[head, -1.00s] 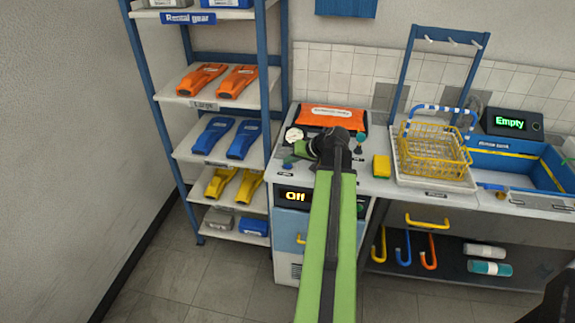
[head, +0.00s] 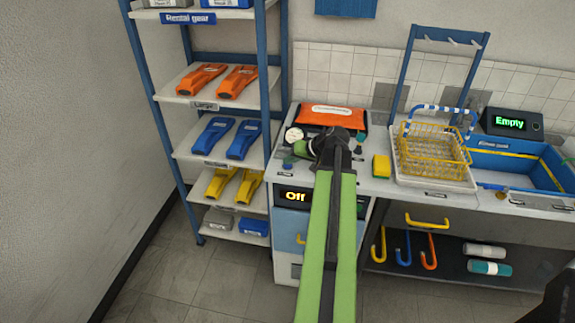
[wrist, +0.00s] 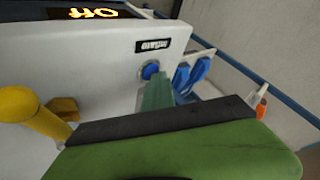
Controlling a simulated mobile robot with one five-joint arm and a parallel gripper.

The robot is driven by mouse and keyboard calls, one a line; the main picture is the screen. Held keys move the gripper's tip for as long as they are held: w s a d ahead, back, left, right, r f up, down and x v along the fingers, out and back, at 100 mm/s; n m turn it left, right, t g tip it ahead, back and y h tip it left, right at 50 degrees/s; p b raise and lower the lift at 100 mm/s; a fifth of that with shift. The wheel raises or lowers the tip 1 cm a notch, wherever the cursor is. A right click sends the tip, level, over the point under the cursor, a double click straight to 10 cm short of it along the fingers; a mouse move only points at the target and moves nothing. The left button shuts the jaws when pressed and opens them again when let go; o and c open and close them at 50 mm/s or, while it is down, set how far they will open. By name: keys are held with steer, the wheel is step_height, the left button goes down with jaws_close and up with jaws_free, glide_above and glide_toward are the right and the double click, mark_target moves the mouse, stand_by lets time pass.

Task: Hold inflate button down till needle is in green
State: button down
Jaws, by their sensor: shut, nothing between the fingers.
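The blue inflate button (wrist: 150,70) shows in the wrist view on a pale panel, beside a dark label (wrist: 152,46) that reads "Inflate". My gripper (wrist: 155,88) is shut and empty, with its teal-green tip right at the button's lower edge. I cannot tell whether it touches or presses the button. In the head view my gripper (head: 300,149) is at the left end of the bench top, just below a round white gauge (head: 294,135). The gauge's needle and green zone are too small to read.
A display (head: 295,196) on the bench front reads "Off". An orange case (head: 330,117) lies behind my gripper. A yellow sponge (head: 381,166) and a yellow wire basket (head: 432,150) are to the right. A blue shelf rack (head: 275,105) stands close on the left.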

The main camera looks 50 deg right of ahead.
mark_target(290, 166)
stand_by(0.7)
steer(key=shift+r+p, duration=0.9)
steer(key=shift+p, duration=0.05)
step_height(290, 166, up, 5)
steer(key=p, duration=0.5)
